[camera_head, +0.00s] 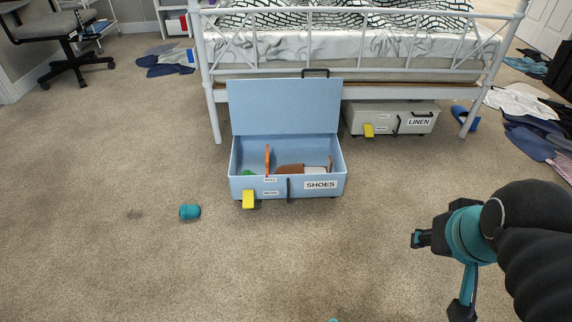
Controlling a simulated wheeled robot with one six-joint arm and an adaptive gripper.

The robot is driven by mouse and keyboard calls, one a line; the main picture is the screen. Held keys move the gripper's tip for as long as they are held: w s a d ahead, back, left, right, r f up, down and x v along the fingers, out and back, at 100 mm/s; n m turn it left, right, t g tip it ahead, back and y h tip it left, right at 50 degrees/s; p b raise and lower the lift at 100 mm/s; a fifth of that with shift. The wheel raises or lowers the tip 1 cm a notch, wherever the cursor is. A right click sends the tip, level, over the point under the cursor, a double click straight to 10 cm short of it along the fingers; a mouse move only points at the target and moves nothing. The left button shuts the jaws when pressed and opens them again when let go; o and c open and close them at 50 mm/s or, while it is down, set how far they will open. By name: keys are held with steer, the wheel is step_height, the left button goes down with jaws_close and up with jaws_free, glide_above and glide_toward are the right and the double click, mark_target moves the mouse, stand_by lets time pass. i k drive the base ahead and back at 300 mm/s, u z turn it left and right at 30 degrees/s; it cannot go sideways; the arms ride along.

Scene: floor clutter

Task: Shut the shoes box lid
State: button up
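The shoes box (318,184) is a light blue box on the carpet in front of the bed, with a white SHOES label on its front. Its lid (284,105) stands open, upright at the back edge, with a dark handle (315,72) on top. Several items lie inside, among them something brown (290,169) and something orange (267,158). My gripper (422,239) is at the lower right, in front of and to the right of the box, apart from it. Its fingers are small and dark, so I cannot tell whether they are open.
A white metal bed (350,70) stands behind the box. A grey LINEN box (392,120) sits partly under it. A teal cup-like object (190,211) lies left of the box. Clothes (530,125) lie at the right. The carpet in front is mostly clear.

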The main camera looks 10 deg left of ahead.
mark_target(281, 105)
steer(key=k, duration=0.65)
steer(key=u, duration=0.35)
steer(key=i, duration=1.6)
steer(key=z, duration=0.35)
